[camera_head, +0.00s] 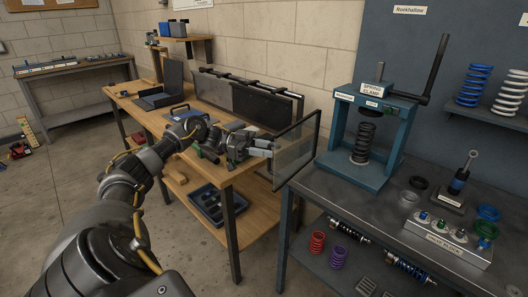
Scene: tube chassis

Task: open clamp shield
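The spring clamp (369,156) is a blue press frame with a dark coil spring standing upright inside and a long black lever at its upper right. A clear panel in a black frame, apparently the clamp shield (295,152), stands upright at the clamp's left, beside the table edge. My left gripper (270,147) reaches in from the left, its pale fingers at or very near the shield's left edge. Whether they touch or grip it is too small to tell. My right gripper is out of view.
The dark table (400,205) holds a labelled block (446,237), rings and a small damper (459,180). Coloured springs (317,242) sit below.

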